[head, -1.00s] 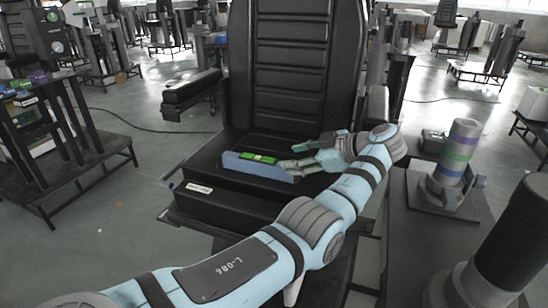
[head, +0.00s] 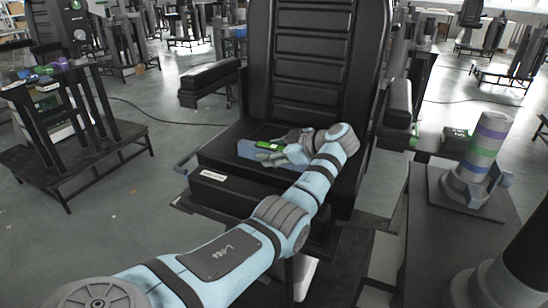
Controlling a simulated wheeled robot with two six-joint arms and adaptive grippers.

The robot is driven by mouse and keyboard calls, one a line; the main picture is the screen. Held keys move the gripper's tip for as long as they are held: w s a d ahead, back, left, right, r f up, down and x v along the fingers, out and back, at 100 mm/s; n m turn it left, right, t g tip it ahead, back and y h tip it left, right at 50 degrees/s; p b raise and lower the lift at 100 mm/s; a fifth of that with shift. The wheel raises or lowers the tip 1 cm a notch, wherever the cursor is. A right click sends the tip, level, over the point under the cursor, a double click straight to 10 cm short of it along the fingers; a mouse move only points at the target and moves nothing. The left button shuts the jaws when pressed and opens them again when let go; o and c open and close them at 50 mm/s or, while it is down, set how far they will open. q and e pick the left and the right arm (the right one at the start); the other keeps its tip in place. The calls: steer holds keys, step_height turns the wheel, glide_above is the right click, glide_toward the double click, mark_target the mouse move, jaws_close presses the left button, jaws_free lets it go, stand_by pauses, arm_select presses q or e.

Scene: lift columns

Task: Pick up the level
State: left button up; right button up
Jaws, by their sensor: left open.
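The level (head: 247,149) is a blue bar with a bright green part on its top. It lies on the black seat (head: 222,152) of a chair, in the middle of the head view. My left gripper (head: 268,157) is at the level's right part, with its grey fingers in front of and over it. The fingers hide the right end of the level. The gripper is open; whether the fingers touch the level I cannot tell. My right gripper is not in view.
The chair's tall black backrest (head: 313,60) rises behind the level, with armrests (head: 210,80) on both sides. A dark stand (head: 75,140) with small coloured items is at the left.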

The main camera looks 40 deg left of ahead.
arm_select(q)
steer(key=shift+d+r, duration=0.1)
steer(key=shift+d, duration=0.05)
jaws_close()
steer(key=shift+r, duration=0.15)
